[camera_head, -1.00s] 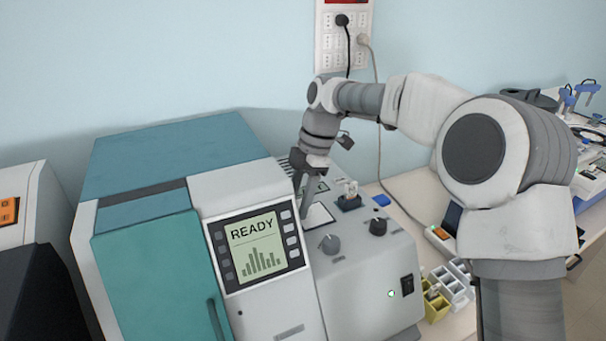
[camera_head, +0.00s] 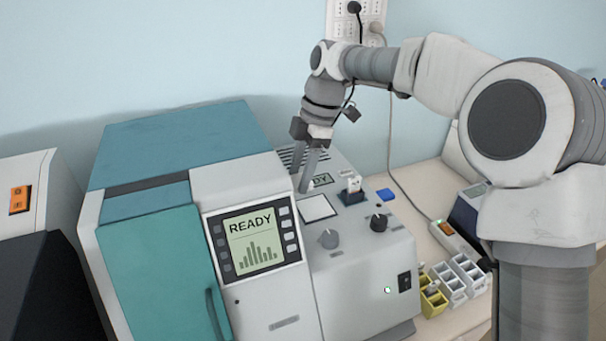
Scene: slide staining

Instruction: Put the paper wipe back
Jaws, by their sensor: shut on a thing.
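My gripper (camera_head: 304,189) points down over the top of the grey instrument, behind and left of a white square (camera_head: 317,208). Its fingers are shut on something. A small white bit (camera_head: 310,187) shows at the fingertips and looks like the paper wipe, mostly hidden by the fingers and too small to be sure of. The white square lies flat on the instrument top, has a dark edge and is apart from the fingertips. I cannot tell whether it is a sheet or part of the instrument.
The grey instrument (camera_head: 362,270) has knobs and a small holder (camera_head: 352,191) on top. A teal machine (camera_head: 150,260) with a READY screen (camera_head: 254,238) stands left of it.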

